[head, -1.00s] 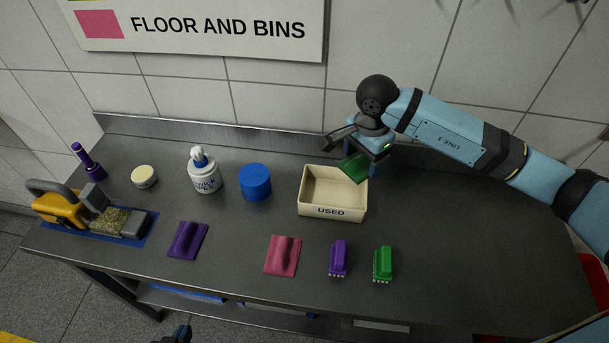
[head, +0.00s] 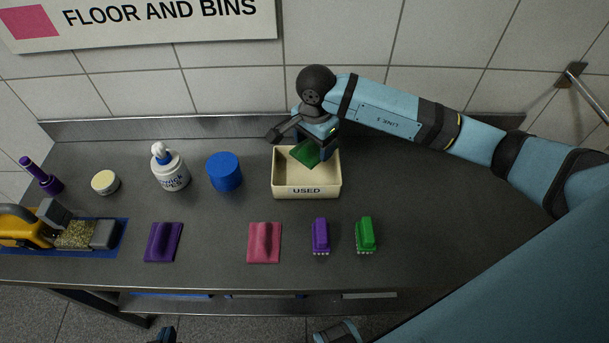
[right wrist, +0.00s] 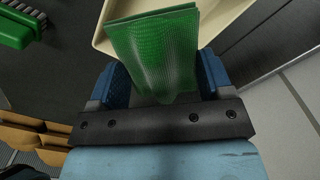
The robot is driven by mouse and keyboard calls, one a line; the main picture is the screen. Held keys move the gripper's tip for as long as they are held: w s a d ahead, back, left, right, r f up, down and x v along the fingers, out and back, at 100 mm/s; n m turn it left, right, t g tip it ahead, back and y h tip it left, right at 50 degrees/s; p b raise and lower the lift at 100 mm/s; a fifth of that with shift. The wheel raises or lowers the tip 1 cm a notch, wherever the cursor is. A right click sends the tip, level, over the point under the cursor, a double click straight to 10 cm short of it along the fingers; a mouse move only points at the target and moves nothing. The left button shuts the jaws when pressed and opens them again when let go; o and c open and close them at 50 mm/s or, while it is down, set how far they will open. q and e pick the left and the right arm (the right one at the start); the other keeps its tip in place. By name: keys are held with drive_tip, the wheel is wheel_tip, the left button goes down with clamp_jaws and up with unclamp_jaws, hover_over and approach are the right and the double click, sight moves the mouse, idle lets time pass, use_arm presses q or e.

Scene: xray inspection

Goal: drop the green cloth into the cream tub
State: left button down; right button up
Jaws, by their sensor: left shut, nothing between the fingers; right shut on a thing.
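The cream tub (head: 282,190), labelled USED, stands on the grey table, right of centre. My right gripper (head: 324,146) is over the tub's back right part and is shut on the green cloth (head: 304,154). The cloth hangs from the fingers over the tub's opening; whether it touches the floor of the tub I cannot tell. In the right wrist view the green cloth (right wrist: 152,55) is between the blue fingers, with the tub's cream rim (right wrist: 103,38) beyond it. Part of my left gripper (head: 165,335) shows at the bottom edge of the head view, shut and empty.
A purple cloth (head: 163,242), a pink cloth (head: 264,242), a purple brush (head: 320,236) and a green brush (head: 365,235) lie in front. The table's right side is clear.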

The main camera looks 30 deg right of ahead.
drive_tip(key=o, duration=0.9)
wheel_tip(320, 180, up, 14)
drive_tip(key=shift+f+b, duration=0.1)
drive_tip(key=shift+b, duration=0.6)
